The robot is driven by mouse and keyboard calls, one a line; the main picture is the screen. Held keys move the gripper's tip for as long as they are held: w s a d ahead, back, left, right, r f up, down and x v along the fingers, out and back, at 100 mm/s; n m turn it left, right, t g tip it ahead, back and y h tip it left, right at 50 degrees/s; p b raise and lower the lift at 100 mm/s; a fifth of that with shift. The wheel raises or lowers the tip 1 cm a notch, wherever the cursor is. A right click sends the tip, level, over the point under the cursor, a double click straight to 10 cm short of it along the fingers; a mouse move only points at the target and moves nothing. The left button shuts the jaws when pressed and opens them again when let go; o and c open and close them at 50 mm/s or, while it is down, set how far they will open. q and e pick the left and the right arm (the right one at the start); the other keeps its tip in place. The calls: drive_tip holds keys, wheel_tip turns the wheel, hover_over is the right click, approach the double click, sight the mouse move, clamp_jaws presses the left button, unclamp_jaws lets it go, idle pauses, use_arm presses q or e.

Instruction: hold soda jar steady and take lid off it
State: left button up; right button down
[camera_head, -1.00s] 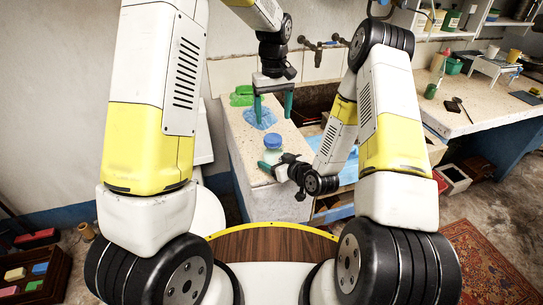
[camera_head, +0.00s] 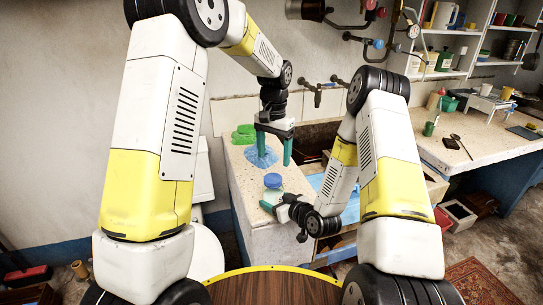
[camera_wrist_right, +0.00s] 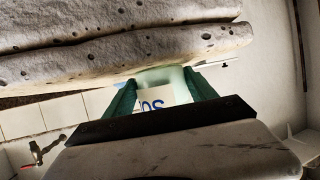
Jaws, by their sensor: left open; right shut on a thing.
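The soda jar (camera_head: 271,197) is pale green with a blue lid (camera_head: 273,180) on top. It stands at the near end of the stone trough's ledge. My right gripper (camera_head: 273,204) is shut on the jar's body from the right and front. In the right wrist view the jar (camera_wrist_right: 165,77) sits between the two green fingers, its pale label with blue letters partly showing. My left gripper (camera_head: 274,160) points down, open and empty, above and behind the lid in the picture and apart from it.
A blue flat patch (camera_head: 262,158) and a green object (camera_head: 243,135) lie farther back on the ledge (camera_head: 243,178). Taps (camera_head: 318,92) jut from the wall behind. The basin lies right of the ledge, beside my right arm. A cluttered counter (camera_head: 480,145) stands at right.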

sight(273, 178)
use_arm(q)
drive_tip(key=m, duration=0.4)
drive_tip(key=shift+m, duration=0.3)
drive_tip(key=m, duration=0.6)
drive_tip(key=shift+a+m, duration=0.1)
drive_tip(key=shift+m, duration=0.3)
drive_tip(key=m, duration=0.9)
drive_tip(key=shift+m, duration=0.3)
drive_tip(key=shift+s+f+m, duration=0.1)
drive_tip(key=shift+f+m, duration=0.2)
drive_tip(key=shift+f, duration=3.65)
